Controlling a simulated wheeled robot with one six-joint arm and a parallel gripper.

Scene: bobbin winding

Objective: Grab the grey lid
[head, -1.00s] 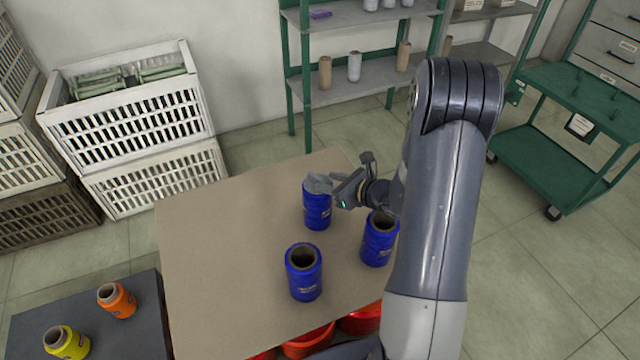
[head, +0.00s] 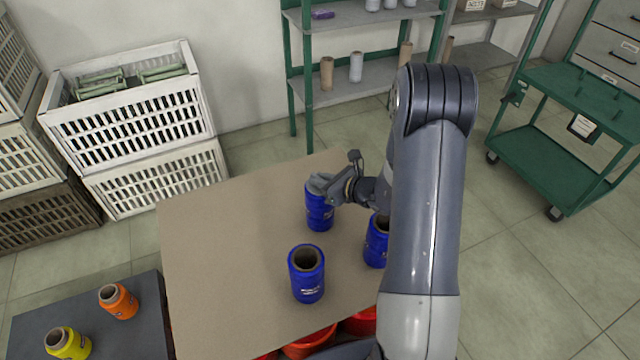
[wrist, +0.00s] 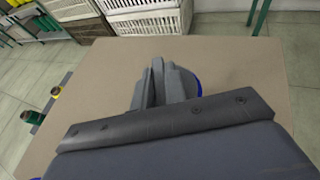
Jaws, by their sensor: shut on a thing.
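My gripper (head: 322,184) is at the top of the far blue spool (head: 320,215), which stands upright on the brown tabletop (head: 225,240). The grey fingers are shut on its upper end and hide its top. In the wrist view, the grey fingers (wrist: 165,84) sit close together, with a sliver of blue at their right.
A blue spool (head: 307,283) stands at the front, and another (head: 376,244) at the right, partly behind my arm. Orange (head: 118,301) and yellow (head: 67,343) spools stand on a dark low surface at lower left. The table's left side is clear.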

